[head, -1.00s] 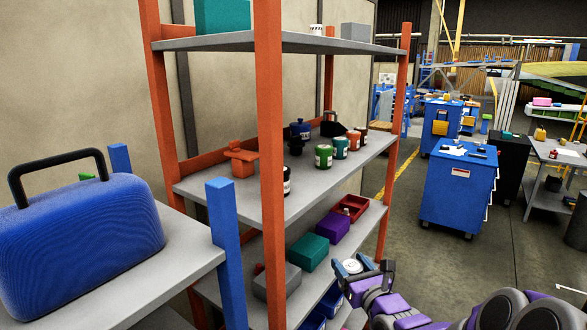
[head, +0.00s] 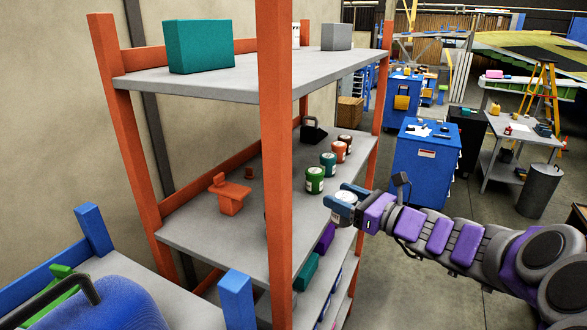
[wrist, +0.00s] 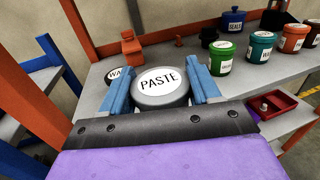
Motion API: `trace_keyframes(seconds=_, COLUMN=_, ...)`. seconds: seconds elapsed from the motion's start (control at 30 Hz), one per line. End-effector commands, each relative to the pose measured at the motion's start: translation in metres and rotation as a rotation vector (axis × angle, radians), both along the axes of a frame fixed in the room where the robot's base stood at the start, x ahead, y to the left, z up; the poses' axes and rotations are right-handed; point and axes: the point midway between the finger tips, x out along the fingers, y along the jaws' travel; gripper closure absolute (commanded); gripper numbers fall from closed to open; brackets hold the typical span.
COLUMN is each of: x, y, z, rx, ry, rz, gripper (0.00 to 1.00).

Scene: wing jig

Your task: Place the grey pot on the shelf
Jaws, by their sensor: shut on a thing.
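The grey pot (wrist: 162,88), its lid marked "PASTE", is held upright between the blue fingers of my gripper (wrist: 163,90) in the wrist view. In the head view my gripper (head: 343,206) is at the front edge of the orange-framed shelf's middle board (head: 188,236), with the pot (head: 349,189) partly hidden by the fingers. The middle board (wrist: 185,52) lies beyond the pot in the wrist view. I cannot tell whether the pot is over the board or just outside it.
A pot marked "WA" (wrist: 118,74) is close to my left finger. An orange upright (head: 275,150) stands in front.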

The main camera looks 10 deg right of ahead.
Motion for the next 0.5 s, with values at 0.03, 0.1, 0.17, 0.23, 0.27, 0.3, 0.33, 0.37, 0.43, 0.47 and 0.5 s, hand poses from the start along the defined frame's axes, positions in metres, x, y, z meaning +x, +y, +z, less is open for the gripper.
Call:
trace_keyframes(seconds=0.03, x=0.008, y=0.009, z=-0.002, rx=-0.003, ry=0.003, rz=0.007, gripper=0.73)
trace_keyframes(seconds=0.1, x=0.023, y=0.023, z=-0.005, rx=-0.007, ry=0.005, rz=0.008, gripper=0.73)
trace_keyframes(seconds=0.17, x=0.037, y=0.033, z=-0.007, rx=-0.008, ry=0.007, rz=0.009, gripper=0.73)
trace_keyframes(seconds=0.23, x=0.052, y=0.045, z=-0.008, rx=-0.012, ry=0.006, rz=0.009, gripper=0.73)
trace_keyframes(seconds=0.27, x=0.058, y=0.05, z=-0.008, rx=-0.015, ry=0.005, rz=0.009, gripper=0.73)
trace_keyframes(seconds=0.3, x=0.067, y=0.057, z=-0.008, rx=-0.016, ry=0.003, rz=0.01, gripper=0.73)
trace_keyframes(seconds=0.33, x=0.073, y=0.06, z=-0.009, rx=-0.016, ry=0.003, rz=0.008, gripper=0.73)
trace_keyframes(seconds=0.37, x=0.08, y=0.063, z=-0.01, rx=-0.016, ry=0.004, rz=0.008, gripper=0.73)
trace_keyframes(seconds=0.43, x=0.093, y=0.071, z=-0.012, rx=-0.016, ry=0.004, rz=0.009, gripper=0.73)
trace_keyframes(seconds=0.47, x=0.099, y=0.071, z=-0.012, rx=-0.015, ry=0.003, rz=0.007, gripper=0.73)
trace_keyframes(seconds=0.5, x=0.106, y=0.073, z=-0.012, rx=-0.015, ry=0.002, rz=0.007, gripper=0.73)
